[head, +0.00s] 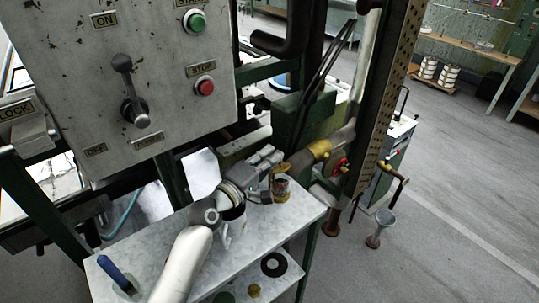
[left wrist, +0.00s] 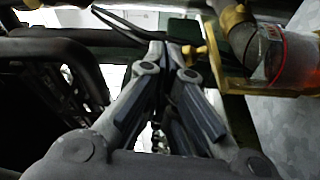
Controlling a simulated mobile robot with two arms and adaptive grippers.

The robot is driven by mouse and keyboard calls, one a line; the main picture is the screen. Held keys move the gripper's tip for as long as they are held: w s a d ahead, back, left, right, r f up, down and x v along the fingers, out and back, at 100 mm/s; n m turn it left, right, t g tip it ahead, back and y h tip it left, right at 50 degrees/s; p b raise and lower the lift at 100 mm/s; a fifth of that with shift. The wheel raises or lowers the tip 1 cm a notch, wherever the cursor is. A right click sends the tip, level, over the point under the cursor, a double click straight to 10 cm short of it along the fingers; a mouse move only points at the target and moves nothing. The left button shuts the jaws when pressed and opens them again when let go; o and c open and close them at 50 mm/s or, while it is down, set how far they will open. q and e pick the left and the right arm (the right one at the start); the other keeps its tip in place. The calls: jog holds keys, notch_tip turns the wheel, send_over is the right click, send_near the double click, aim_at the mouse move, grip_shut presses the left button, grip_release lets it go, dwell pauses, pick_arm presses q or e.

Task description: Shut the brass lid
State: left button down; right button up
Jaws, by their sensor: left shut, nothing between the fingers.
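My left gripper (head: 270,160) is above the back of the pale metal table in the head view. Its fingers (left wrist: 165,55) are shut and empty in the left wrist view. Just to their right is a small glass cup with a red line (left wrist: 288,58), with brass fittings (left wrist: 215,72) beside it. A rounded brass piece (left wrist: 235,16), perhaps the brass lid, shows at the top edge. In the head view the cup (head: 281,188) is right beside the gripper. I cannot tell the lid's angle or whether the fingers touch it. My right gripper is not in view.
A control panel (head: 125,85) with a lever and buttons stands behind the table (head: 185,226). A white mug (head: 232,222) is close beside my left arm.

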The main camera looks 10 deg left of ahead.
pick_arm(q)
jog(key=v, duration=1.2)
